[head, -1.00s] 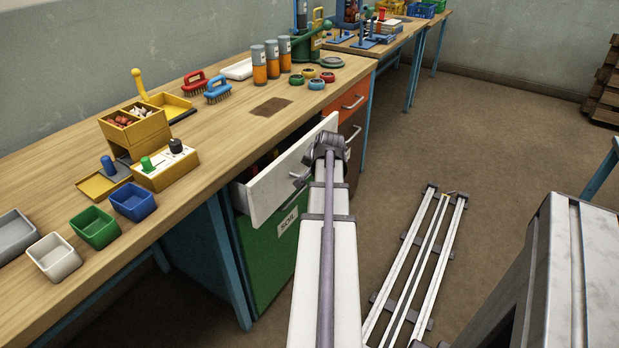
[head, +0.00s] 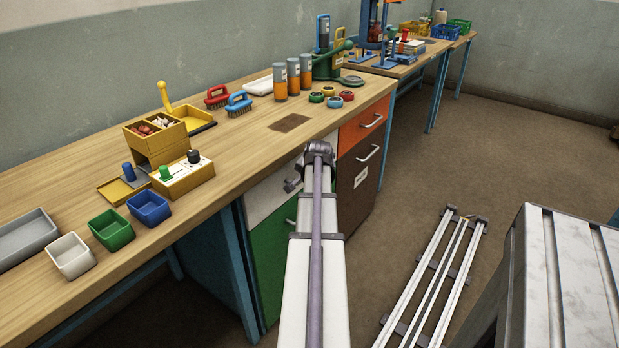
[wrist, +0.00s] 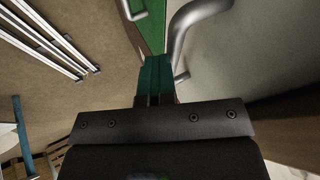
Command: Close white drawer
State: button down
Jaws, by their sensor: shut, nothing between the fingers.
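The white drawer (head: 263,199) is in the cabinet under the bench, above the green door (head: 270,250). Its front looks flush with the cabinet, with no open gap visible. My arm hides its right part in the head view. In the wrist view the pale drawer front (wrist: 235,50) fills the right side, with its grey bar handle (wrist: 185,32) close by. My gripper (wrist: 155,62) shows there with its teal fingers together and empty, beside the handle and near the front. I cannot tell whether they touch it.
The orange drawer (head: 362,128) and brown door (head: 360,172) are to the right, both closed. Bins, brushes, canisters and a yellow organiser stand on the wooden bench top (head: 240,150). White floor rails (head: 432,275) lie to the right, with open floor beyond.

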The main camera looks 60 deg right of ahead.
jog(key=s+a+r+p, duration=0.4)
jog(key=s+r+p, duration=0.4)
jog(key=r+p, duration=0.1)
jog(key=shift+a, duration=0.2)
jog(key=w+a+r+n+g+y+p, duration=0.1)
jog(key=a+n, duration=0.5)
jog(key=a, duration=1.2)
jog(key=w+a+r+n+g+y+p, duration=0.2)
jog(key=w+a+n, duration=0.4)
jog(key=a, duration=1.2)
jog(key=w+a+r+n+g+y+p, duration=0.1)
jog(key=w+a+n+p, duration=0.4)
jog(key=a, duration=1.3)
jog(key=shift+w+a+r+n+g+y+p, duration=0.1)
jog(key=shift+w+r+n+g+y+p, duration=0.35)
jog(key=shift+w+r, duration=0.5)
